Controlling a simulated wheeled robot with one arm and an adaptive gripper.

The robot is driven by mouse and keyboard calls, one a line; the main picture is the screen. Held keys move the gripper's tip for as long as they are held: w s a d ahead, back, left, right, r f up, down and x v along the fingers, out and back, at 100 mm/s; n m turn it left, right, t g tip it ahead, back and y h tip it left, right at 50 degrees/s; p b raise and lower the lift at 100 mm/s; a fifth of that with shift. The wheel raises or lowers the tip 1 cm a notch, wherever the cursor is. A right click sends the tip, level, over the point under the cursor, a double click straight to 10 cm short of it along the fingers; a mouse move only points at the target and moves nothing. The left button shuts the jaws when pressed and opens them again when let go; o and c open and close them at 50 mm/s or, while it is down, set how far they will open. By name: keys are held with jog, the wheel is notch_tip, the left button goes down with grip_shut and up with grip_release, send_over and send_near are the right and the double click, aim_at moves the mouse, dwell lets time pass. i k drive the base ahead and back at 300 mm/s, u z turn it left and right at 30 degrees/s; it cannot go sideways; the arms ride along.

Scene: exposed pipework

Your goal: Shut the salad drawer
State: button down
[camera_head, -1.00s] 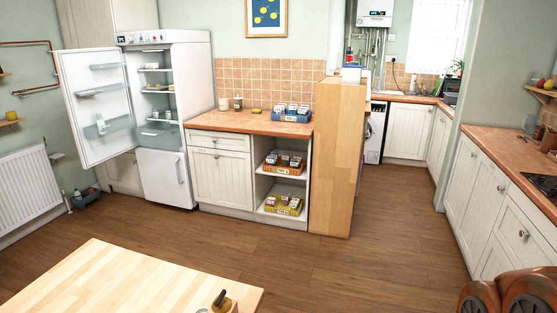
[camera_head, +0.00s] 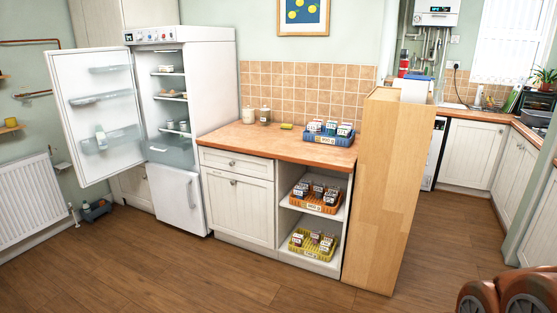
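The fridge-freezer (camera_head: 205,90) stands at the left against the back wall, with its upper door (camera_head: 95,120) swung wide open to the left. The salad drawer (camera_head: 170,152) is a grey-blue, see-through bin at the bottom of the fridge compartment, under the shelves. It is small in view, and I cannot tell how far it is pulled out. The freezer door (camera_head: 177,198) below it is shut.
Clear wooden floor (camera_head: 170,265) lies before the fridge. A counter (camera_head: 270,145) with a blue crate (camera_head: 330,138) and an open shelf unit with orange and yellow crates adjoins it, ending at a tall wooden panel (camera_head: 385,200). A radiator (camera_head: 30,200) is at the left.

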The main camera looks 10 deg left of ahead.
aim_at(152, 148)
jog(key=u, duration=0.2)
jog(key=i, duration=1.55)
jog(key=u, duration=0.85)
jog(key=i, duration=2.05)
jog(key=u, duration=1.35)
jog(key=i, duration=1.4)
jog(key=u, duration=0.55)
